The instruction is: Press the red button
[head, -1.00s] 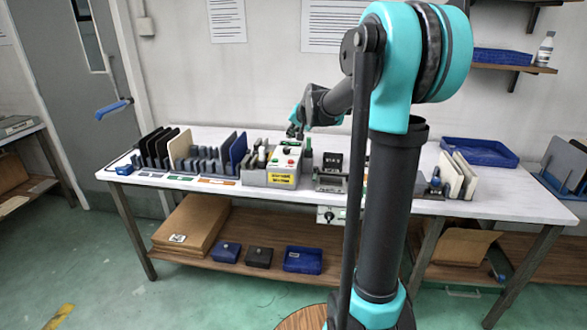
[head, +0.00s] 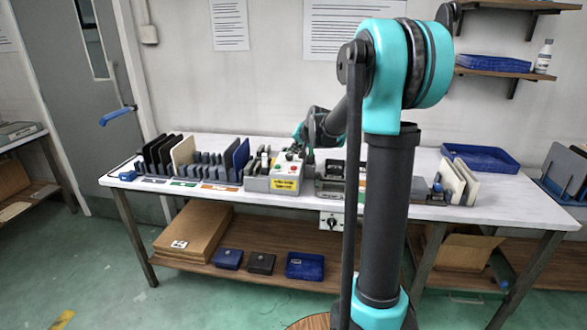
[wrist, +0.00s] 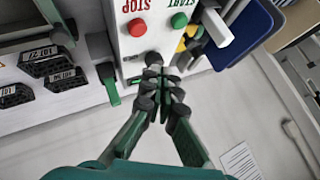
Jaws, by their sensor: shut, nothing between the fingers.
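The red button (wrist: 137,28) shows in the wrist view beside the upside-down word STOP, on the pale top of a control box. A green button (wrist: 179,20) sits to its right, by the word START. My gripper (wrist: 153,62) is shut and empty; its tips are over the near part of the box's top, below the red button in the picture and apart from it. In the head view the control box (head: 284,184) with a yellow label stands on the white table, and my gripper (head: 303,150) is just above it, partly hidden.
In the wrist view a yellow button (wrist: 181,45) and a white-tipped lever (wrist: 217,27) are right of the tips. Black labelled blocks (wrist: 62,78) lie left. In the head view upright panels (head: 182,152) stand left of the box and a blue tray (head: 480,158) lies right.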

